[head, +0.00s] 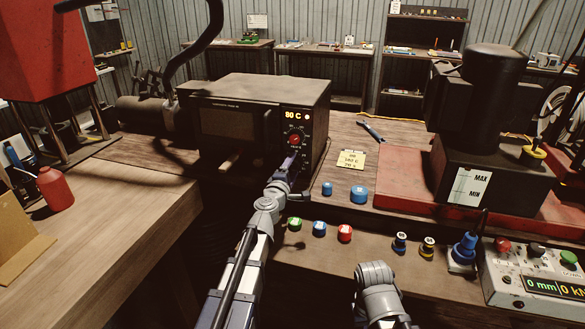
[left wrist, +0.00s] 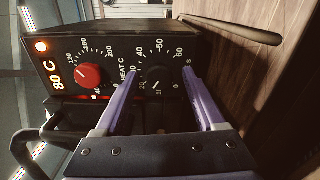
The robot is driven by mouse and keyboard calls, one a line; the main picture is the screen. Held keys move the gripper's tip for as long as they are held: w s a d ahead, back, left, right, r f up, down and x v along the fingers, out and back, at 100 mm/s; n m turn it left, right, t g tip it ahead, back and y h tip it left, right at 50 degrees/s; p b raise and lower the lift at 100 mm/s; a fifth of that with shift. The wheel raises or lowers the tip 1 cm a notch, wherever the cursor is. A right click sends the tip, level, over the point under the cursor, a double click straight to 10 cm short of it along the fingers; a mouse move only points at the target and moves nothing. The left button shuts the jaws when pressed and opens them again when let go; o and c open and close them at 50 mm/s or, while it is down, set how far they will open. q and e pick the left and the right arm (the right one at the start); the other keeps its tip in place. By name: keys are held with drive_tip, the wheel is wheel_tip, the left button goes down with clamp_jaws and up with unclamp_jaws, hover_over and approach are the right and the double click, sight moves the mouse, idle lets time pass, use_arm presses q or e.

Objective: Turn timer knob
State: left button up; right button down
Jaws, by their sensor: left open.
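The dark heating unit (head: 240,115) stands on the bench, its front panel reading "80 C". The red heat knob (head: 294,139) is on the panel; it also shows in the left wrist view (left wrist: 88,76). The black timer knob (left wrist: 158,78), with a seconds scale up to 60, is below it; in the head view my gripper hides it. My left gripper (left wrist: 160,72) is open, its purple fingers on either side of the timer knob. I cannot tell whether they touch it. The left gripper (head: 291,162) is at the panel in the head view.
A yellow note (head: 352,159) lies right of the unit. Blue, green and red caps (head: 345,233) stand on the near bench. A black press (head: 490,130) on a red base and a control box (head: 535,275) are at the right. A red bottle (head: 55,188) stands left.

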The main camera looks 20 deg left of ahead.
use_arm(q)
drive_tip(key=shift+w, duration=0.1)
clamp_jaws()
idle(0.6)
